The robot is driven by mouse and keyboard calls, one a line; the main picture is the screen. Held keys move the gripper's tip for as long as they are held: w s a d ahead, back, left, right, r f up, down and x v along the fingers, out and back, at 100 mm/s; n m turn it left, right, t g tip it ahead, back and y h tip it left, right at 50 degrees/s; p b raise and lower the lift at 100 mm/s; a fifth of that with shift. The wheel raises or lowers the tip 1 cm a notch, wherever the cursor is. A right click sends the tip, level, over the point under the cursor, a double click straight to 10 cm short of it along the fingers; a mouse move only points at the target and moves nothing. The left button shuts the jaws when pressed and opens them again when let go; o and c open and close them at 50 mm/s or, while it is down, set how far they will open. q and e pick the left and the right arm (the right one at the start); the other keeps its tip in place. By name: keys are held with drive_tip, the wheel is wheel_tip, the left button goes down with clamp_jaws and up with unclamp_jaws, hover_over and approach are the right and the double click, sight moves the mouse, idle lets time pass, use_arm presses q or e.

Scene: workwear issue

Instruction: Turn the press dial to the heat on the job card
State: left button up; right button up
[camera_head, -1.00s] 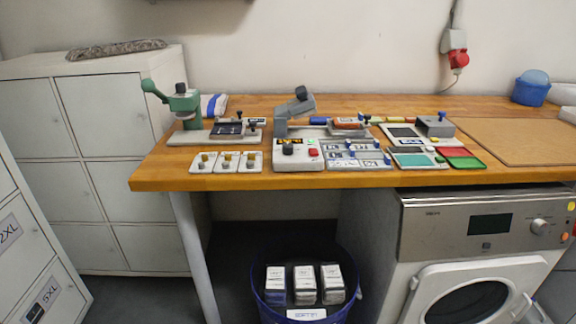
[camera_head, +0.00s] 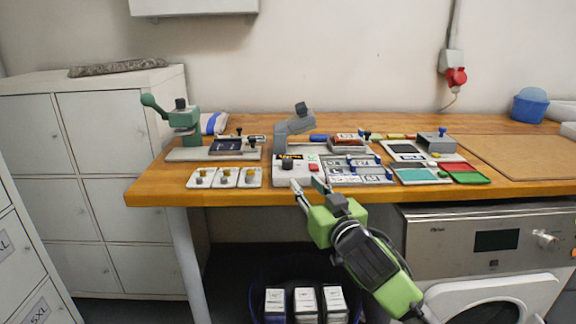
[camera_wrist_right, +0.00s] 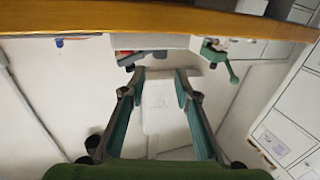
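The heat press (camera_head: 296,139) stands on the wooden bench with its grey arm raised. Its white front box has a black dial (camera_head: 287,165), a small lit display (camera_head: 291,156) whose digits are too small to read, and a red button (camera_head: 312,167). My right gripper (camera_head: 308,186) reaches up from below right to the bench's front edge, just in front of the box. In the right wrist view its fingers (camera_wrist_right: 160,74) are spread with nothing gripped. I cannot tell which card is the job card. My left gripper is not in view.
A tray of labelled cards (camera_head: 336,180) lies right of the dial box. Three small knobbed plates (camera_head: 225,178) and a green press (camera_head: 184,122) are to its left. A blue bin (camera_head: 259,289) stands under the bench (camera_head: 160,193).

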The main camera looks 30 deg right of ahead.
sight(289, 167)
drive_tip(key=x, duration=1.3)
drive_tip(key=shift+w, duration=0.1)
drive_tip(key=shift+a, duration=0.1)
clamp_jaws()
